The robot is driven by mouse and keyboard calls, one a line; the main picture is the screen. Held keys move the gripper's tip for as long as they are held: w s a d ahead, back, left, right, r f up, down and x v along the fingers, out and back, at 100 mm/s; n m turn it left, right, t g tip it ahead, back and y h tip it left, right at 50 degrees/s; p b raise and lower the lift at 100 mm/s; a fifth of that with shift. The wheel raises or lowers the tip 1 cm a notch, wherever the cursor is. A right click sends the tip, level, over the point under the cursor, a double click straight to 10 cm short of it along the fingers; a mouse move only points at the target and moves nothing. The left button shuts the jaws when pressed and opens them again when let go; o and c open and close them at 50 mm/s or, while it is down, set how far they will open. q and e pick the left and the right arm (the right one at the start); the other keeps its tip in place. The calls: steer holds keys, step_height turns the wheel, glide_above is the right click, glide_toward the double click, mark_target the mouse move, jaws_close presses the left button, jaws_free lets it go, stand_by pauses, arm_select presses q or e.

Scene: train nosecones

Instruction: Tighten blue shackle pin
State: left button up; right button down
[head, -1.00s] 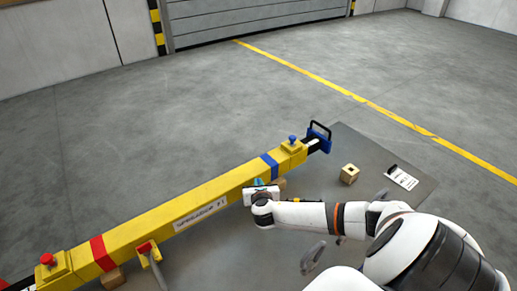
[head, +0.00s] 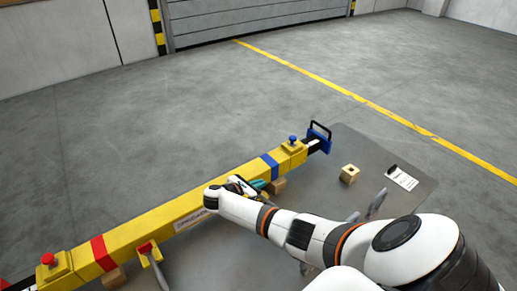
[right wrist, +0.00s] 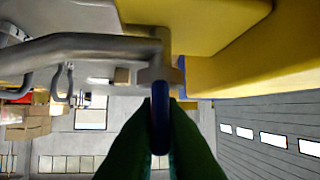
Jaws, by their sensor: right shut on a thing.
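My right gripper (head: 262,184) is at the front side of the long yellow beam (head: 165,212), between its middle and the blue band. In the right wrist view its dark green fingers (right wrist: 160,135) are shut on a narrow blue piece (right wrist: 160,105), which looks like the blue shackle pin's head. A grey metal shackle (right wrist: 85,46) curves to the left, joined near the pin, below yellow beam parts. In the head view my gripper and wrist hide the pin. I cannot tell how far in the pin sits. My left gripper is not in view.
A red-headed piece with a grey bar (head: 155,270) hangs on the beam's near side. A wooden block (head: 349,174) and a clipboard (head: 402,178) lie on the grey table (head: 415,200). Wooden supports (head: 277,185) stand under the beam.

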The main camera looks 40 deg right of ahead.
steer(key=shift+w+d+r+m+g+b, duration=0.1)
steer(key=shift+m+g+b, duration=0.1)
steer(key=shift+m+g, duration=0.25)
steer(key=shift+r+m+g+b, duration=0.1)
steer(key=shift+m+g+b, duration=0.1)
steer(key=shift+m+g, duration=0.2)
steer(key=c, duration=1.6)
jaws_free()
steer(key=shift+o, duration=0.2)
steer(key=shift+f, duration=0.1)
steer(key=shift+a, duration=0.4)
steer(key=b+v, duration=0.2)
steer(key=v, duration=0.9)
steer(key=shift+r, duration=0.25)
steer(key=shift+f, duration=0.1)
